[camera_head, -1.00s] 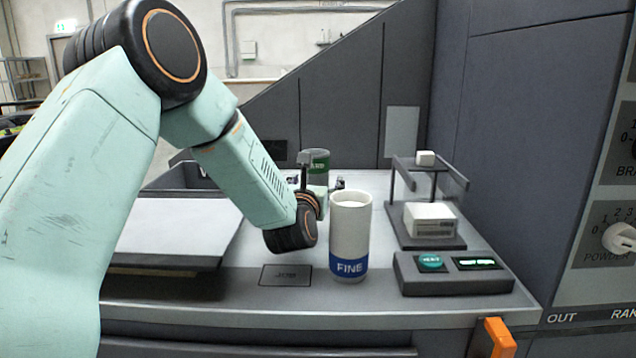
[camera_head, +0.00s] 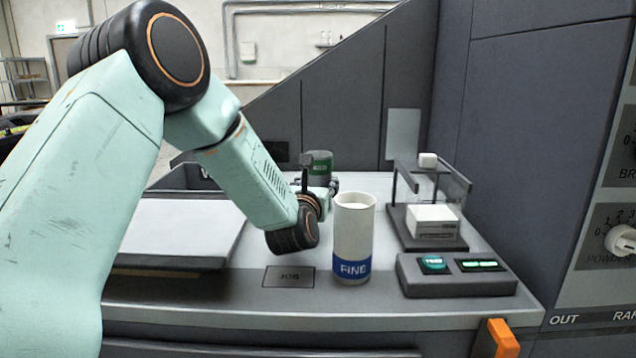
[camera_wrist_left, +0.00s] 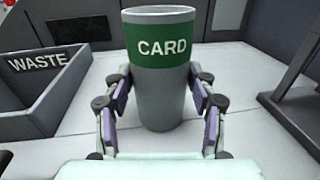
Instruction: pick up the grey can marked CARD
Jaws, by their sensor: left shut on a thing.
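The grey can marked CARD (camera_wrist_left: 160,100) has a green band and stands upright on the bench in the left wrist view. In the head view the can (camera_head: 319,163) shows at the back, partly hidden behind my left wrist. My left gripper (camera_wrist_left: 160,92) has a finger on each side of the can and is shut on it. In the head view the left gripper (camera_head: 331,184) is mostly hidden by my arm and wrist. My right gripper does not show.
A white can marked FINE (camera_head: 354,235) stands just right of my left wrist. A bin marked WASTE (camera_wrist_left: 45,97) is left of the can. A stand with a white block (camera_head: 432,220) and a button panel (camera_head: 455,275) are at right. A marked JOB square (camera_head: 289,277) is bare.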

